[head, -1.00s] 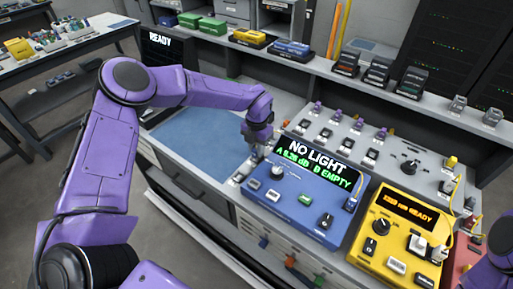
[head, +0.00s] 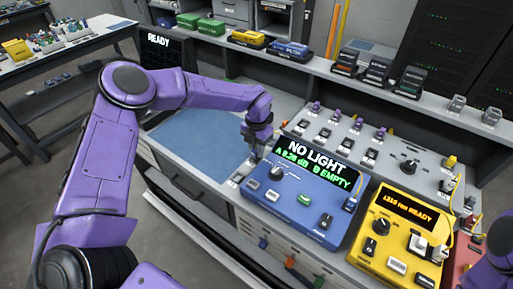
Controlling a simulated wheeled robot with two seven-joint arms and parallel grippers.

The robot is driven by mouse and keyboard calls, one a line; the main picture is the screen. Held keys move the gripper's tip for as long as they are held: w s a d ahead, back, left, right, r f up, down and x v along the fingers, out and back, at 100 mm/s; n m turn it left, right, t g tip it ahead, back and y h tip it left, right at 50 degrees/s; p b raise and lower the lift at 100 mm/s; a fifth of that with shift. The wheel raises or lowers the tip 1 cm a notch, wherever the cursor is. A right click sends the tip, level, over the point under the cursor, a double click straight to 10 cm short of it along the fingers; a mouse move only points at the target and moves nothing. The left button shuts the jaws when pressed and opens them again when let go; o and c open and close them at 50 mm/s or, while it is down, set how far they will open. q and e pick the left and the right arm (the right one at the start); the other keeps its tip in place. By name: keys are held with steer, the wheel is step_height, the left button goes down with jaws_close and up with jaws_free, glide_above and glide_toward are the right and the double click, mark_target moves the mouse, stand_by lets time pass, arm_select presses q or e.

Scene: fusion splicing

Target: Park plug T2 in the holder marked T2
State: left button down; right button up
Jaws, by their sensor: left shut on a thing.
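My left gripper (head: 253,156) points down at the left edge of the blue meter, just above a row of small grey holders (head: 238,180). It is shut on a small plug that is mostly hidden by the fingers. I cannot read a T2 mark on the plug or on any holder, nor tell whether the plug is seated or held just above. The blue meter (head: 283,203) reads "NO LIGHT", "A 0.28 dB" and "B EMPTY". My right gripper is out of view; only a bit of purple arm shows at the lower right edge.
A blue mat (head: 203,137) lies clear left of the gripper. A yellow unit (head: 377,263) reading "READY" stands right of the meter. Behind is a grey panel (head: 393,160) with several purple-topped and dark connectors and a knob. A shelf (head: 300,72) with devices runs along the back.

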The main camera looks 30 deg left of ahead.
arm_select(q)
steer(key=shift+f, duration=0.45)
steer(key=c, duration=0.9)
jaws_free()
steer(key=shift+o, duration=0.2)
steer(key=shift+r, duration=0.1)
step_height(320, 180, up, 10)
steer(key=shift+r+b, duration=0.25)
steer(key=shift+b, duration=0.85)
